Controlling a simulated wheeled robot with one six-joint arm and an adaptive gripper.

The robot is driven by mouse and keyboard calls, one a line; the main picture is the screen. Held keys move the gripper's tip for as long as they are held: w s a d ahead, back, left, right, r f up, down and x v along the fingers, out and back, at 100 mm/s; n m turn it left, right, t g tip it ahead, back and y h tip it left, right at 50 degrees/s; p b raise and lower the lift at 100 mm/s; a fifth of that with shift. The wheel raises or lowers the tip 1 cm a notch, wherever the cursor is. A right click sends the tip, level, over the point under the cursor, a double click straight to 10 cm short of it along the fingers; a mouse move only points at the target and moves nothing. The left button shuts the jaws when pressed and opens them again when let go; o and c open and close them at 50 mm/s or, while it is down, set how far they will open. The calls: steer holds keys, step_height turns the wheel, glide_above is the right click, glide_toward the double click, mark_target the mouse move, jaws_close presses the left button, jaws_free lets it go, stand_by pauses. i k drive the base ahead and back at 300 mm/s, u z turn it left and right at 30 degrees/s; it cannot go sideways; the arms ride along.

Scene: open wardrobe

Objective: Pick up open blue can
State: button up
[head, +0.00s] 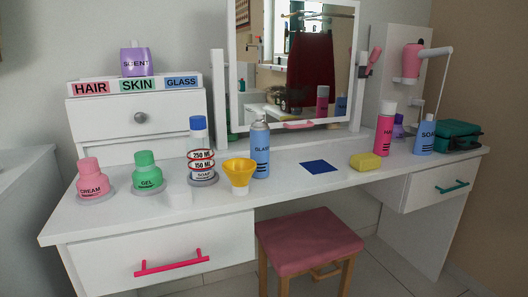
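A blue can labelled GLASS (260,152) stands upright on the white vanity table, just right of the yellow funnel and in front of the mirror's lower left corner. Its top is narrow and greyish, with no large cap on it. A second blue container labelled SOAP (424,138) stands upright at the right with a white top. My gripper is not in view.
Pink CREAM (90,180) and green GEL (147,174) bottles, a ringed SOAP bottle (199,150) and the yellow funnel (239,174) stand left. A pink stool (307,240) is below. The mirror (227,95) stands behind.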

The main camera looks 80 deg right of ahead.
mark_target(260, 131)
steer(key=z, duration=0.05)
steer(key=k, duration=0.95)
steer(key=z, duration=0.3)
